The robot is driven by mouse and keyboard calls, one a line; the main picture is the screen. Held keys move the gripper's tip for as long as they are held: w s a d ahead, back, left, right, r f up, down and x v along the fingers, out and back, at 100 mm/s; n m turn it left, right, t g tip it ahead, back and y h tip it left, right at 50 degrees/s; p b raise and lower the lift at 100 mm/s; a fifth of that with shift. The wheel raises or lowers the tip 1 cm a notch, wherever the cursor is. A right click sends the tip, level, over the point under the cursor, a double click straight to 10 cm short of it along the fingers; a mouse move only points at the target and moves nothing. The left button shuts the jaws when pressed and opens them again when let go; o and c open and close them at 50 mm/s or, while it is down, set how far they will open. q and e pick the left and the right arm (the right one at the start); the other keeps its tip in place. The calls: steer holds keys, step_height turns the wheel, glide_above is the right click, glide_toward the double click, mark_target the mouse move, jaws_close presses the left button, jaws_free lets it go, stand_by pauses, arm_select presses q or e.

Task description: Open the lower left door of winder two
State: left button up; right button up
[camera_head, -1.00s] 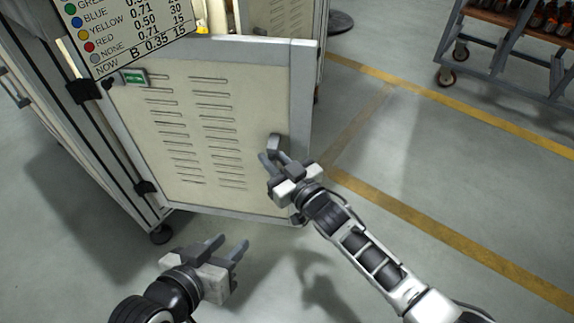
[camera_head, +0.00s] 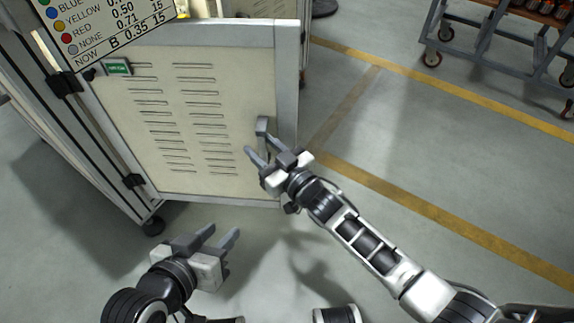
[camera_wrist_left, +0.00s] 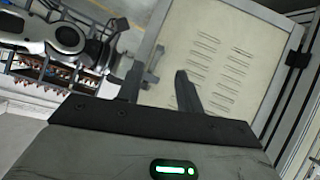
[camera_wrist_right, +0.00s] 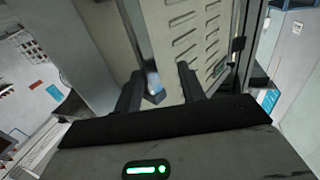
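The cream door (camera_head: 180,110) with louvre slots and a grey frame stands swung out from its cabinet, hinged on its left side. Its grey handle (camera_head: 262,128) is near the free right edge. My right gripper (camera_head: 260,149) is open just below the handle in the head view, its fingers apart. In the right wrist view a grey-blue piece (camera_wrist_right: 154,86), probably the handle, shows between the fingers; I cannot tell whether they touch it. My left gripper (camera_head: 217,235) is open and empty, low in front of the door. The door also shows in the left wrist view (camera_wrist_left: 215,65).
A sign (camera_head: 110,22) with a coloured list covers the door's upper left. Black hinges (camera_head: 65,84) join door and cabinet frame. A wheeled cart (camera_head: 490,45) with several items stands at the upper right. Yellow floor lines (camera_head: 430,218) cross clear floor right of the door.

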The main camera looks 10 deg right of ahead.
arm_select(q)
steer(key=p, duration=0.1)
steer(key=a+p, duration=0.1)
steer(key=p, duration=0.1)
steer(key=shift+s+a+r+y, duration=0.1)
steer(key=shift+s+r+y, duration=0.2)
steer(key=shift+s+r, duration=0.1)
arm_select(e)
steer(key=v, duration=1.4)
steer(key=shift+s+d, duration=0.2)
steer(key=shift+s, duration=0.1)
